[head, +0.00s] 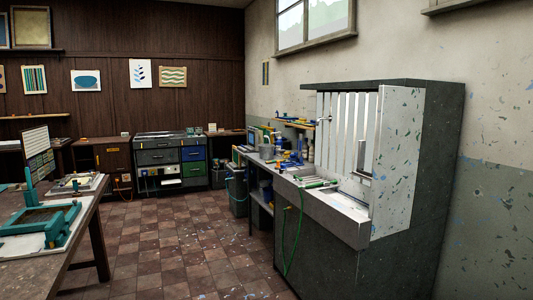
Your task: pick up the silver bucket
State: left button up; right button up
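A small grey, metallic-looking container (266,151) stands on the bench by the right wall, beyond the washout sink. It looks like the silver bucket, but it is too far off to tell for sure. Several small bottles and tools crowd around it. Neither of my grippers is in view.
A large sink cabinet (345,218) with a green hose (296,232) fills the right. A dark bin (238,200) stands on the floor by the bench. A table (73,250) with a teal hinged screen press (42,219) is at left. The tiled floor (180,240) between is clear.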

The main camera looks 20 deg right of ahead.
aim_at(265, 151)
jog(key=i+l+z, duration=0.1)
jog(key=z, duration=0.5)
jog(key=i+z, duration=0.3)
jog(key=i, duration=0.2)
jog(key=i+z, duration=0.25)
jog(key=i, duration=0.25)
jog(key=i+j+z, duration=0.3)
jog(key=i, duration=0.2)
jog(key=i+j, duration=0.15)
jog(key=i, duration=0.35)
jog(key=i+j, duration=0.2)
jog(key=i, duration=0.3)
jog(key=i+j+z, duration=0.15)
jog(key=i+j, duration=0.75)
jog(key=j, duration=0.05)
